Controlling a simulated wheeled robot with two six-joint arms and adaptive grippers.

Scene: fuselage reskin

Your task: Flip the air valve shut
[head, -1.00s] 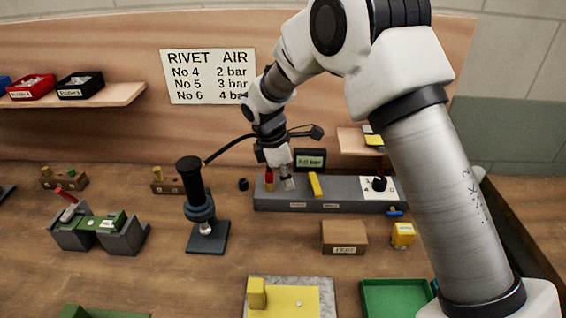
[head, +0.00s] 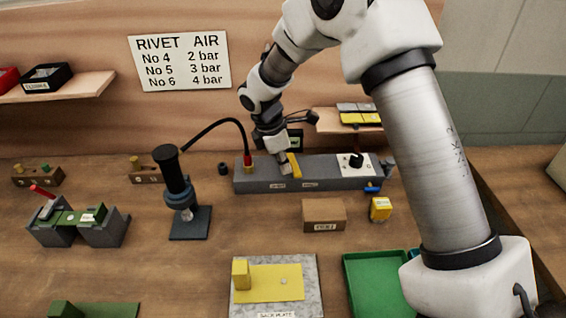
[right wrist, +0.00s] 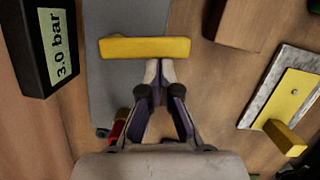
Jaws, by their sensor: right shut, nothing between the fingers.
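The yellow valve lever (head: 295,165) sits on top of the grey air block (head: 325,180) at the back of the bench. It also shows in the right wrist view (right wrist: 145,47), lying crosswise over the block. My right gripper (head: 284,172) is shut and empty, just left of the lever in the head view. In the right wrist view its closed fingertips (right wrist: 153,70) are right beside the lever's long side; I cannot tell whether they touch. The pressure display (right wrist: 62,48) reads 3.0 bar. My left gripper is not in view.
A red hose fitting (head: 248,161) stands on the block's left end and a black knob (head: 356,160) on its right. A cardboard box (head: 324,214) and a yellow box (head: 380,208) stand in front. A black tool (head: 178,185) stands on the left.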

